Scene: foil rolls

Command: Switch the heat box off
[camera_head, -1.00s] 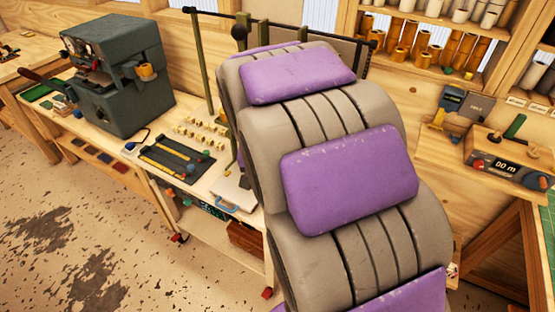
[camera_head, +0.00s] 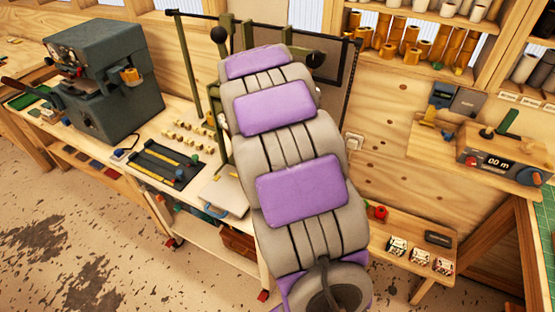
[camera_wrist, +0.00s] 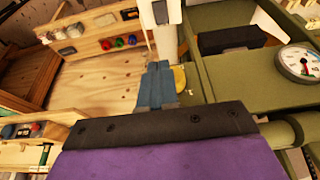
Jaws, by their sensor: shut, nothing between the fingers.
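No thing in view is plainly labelled as the heat box. A dark grey-green box machine (camera_head: 103,80) with dials and an orange-brown knob stands on the bench at the left of the head view. I cannot tell whether it is the heat box or where its switch is. My gripper (camera_wrist: 157,85) shows in the wrist view with its blue-grey fingers shut and empty. It is near an olive frame (camera_wrist: 245,75), left of a round gauge (camera_wrist: 298,62). Whether the fingers touch anything is unclear. In the head view my purple-padded arm hides the gripper.
A box with a digital display (camera_head: 497,160) sits on a wall shelf at the right. Below it is a low shelf (camera_head: 415,240) with small items. Olive posts and a black-knobbed lever (camera_head: 220,36) stand close by my arm. Bare floor lies at the left.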

